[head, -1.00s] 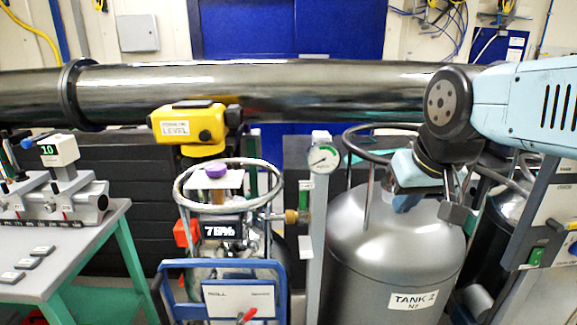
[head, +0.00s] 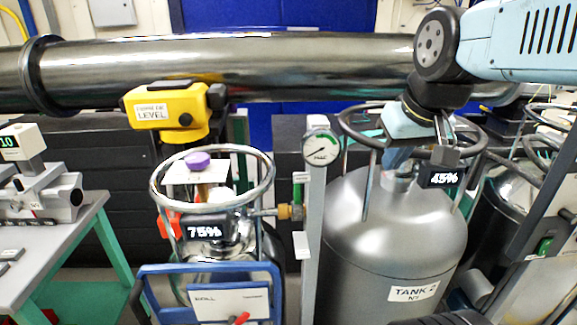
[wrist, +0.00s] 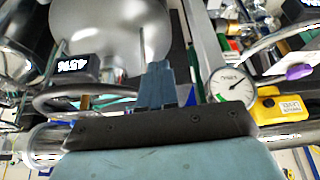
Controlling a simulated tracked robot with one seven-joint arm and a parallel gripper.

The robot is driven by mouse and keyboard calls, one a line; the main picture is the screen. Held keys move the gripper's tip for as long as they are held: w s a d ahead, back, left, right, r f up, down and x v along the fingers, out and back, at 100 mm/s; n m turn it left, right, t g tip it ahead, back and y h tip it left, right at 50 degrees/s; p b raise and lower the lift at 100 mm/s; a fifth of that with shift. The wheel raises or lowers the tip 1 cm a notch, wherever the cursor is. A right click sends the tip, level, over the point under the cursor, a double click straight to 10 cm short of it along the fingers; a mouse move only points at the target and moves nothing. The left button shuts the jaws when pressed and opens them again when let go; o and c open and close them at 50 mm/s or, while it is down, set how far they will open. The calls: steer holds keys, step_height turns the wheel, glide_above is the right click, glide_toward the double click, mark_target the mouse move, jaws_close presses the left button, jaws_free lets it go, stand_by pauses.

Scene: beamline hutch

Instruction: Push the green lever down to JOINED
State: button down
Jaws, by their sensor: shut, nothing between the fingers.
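The green lever (head: 297,192) is a small upright bar in the head view, beside the grey gauge post and just above a brass fitting (head: 284,212). A small pale label sits at its top and another lower down; their words are too small to read. My gripper (head: 446,152) is shut and empty, over the top of the silver tank marked TANK 2, well to the right of the lever and apart from it. Its closed fingers also show in the wrist view (wrist: 159,80). I cannot make out the lever clearly in the wrist view.
The gauge post (head: 315,220) stands between the lever and the silver tank (head: 390,245). A ringed vessel (head: 212,182) with a 75% display is left of the lever. A dark pipe (head: 250,65) crosses behind. A 45% display (head: 441,178) is below my gripper.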

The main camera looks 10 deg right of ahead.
steer(key=w+a+r+n+g+y, duration=0.15)
steer(key=w+a+r+n, duration=0.25)
steer(key=w+r, duration=0.45)
steer(key=w+a+f+n+g, duration=0.2)
steer(key=w+a+n+g, duration=0.35)
steer(key=w+n, duration=0.4)
steer(key=n+g+h, duration=0.2)
steer(key=n+g, duration=0.1)
glide_toward(297, 201)
step_height(297, 201, down, 2)
steer(key=shift+s+a+y, duration=0.1)
steer(key=shift+s+y, duration=0.1)
steer(key=shift+y, duration=0.05)
